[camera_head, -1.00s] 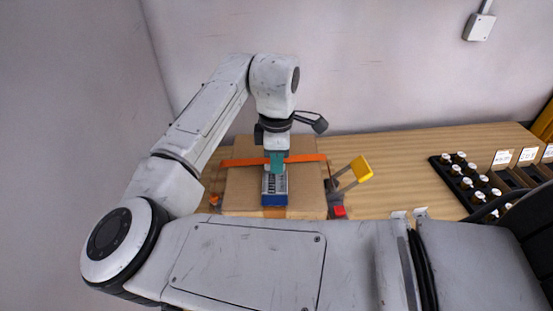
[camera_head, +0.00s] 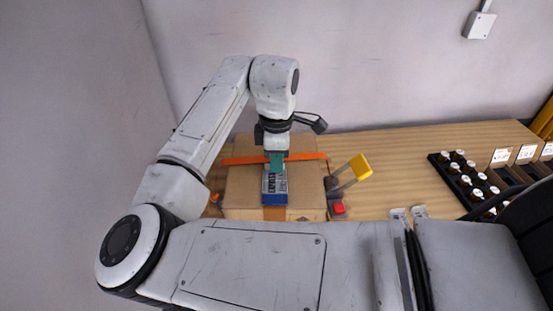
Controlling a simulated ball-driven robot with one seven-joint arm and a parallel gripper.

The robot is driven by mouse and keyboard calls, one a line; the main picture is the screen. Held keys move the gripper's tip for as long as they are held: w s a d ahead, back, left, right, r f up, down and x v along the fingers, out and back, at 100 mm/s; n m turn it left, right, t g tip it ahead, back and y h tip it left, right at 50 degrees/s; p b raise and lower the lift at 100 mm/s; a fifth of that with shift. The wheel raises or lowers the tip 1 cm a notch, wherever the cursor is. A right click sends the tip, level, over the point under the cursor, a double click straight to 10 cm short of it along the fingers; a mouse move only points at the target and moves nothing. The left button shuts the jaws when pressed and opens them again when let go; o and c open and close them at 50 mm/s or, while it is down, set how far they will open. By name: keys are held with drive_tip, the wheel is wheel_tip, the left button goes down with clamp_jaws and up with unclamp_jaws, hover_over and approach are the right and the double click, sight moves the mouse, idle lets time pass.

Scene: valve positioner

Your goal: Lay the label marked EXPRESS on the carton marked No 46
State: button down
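A brown carton (camera_head: 240,192) stands on the wooden bench at the centre, below my gripper. Any number on it cannot be read. A blue and white label (camera_head: 274,190) shows at the lower end of my gripper, over the carton's top. Its wording is too small to read. My gripper (camera_head: 276,165) points down, with a teal part at its tip against the label's upper edge. It appears shut on the label. Whether the label touches the carton cannot be told from this angle.
An orange bar (camera_head: 308,157) crosses behind the gripper over the carton. A yellow paddle (camera_head: 360,167) and a red block (camera_head: 338,209) are right of the carton. A black rack (camera_head: 466,180) of white-capped bottles stands farther right. Bare bench lies between.

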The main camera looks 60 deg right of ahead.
drive_tip(key=c, duration=1.3)
unclamp_jaws()
wheel_tip(320, 180, up, 11)
drive_tip(key=b, duration=0.1)
drive_tip(key=shift+f, duration=0.15)
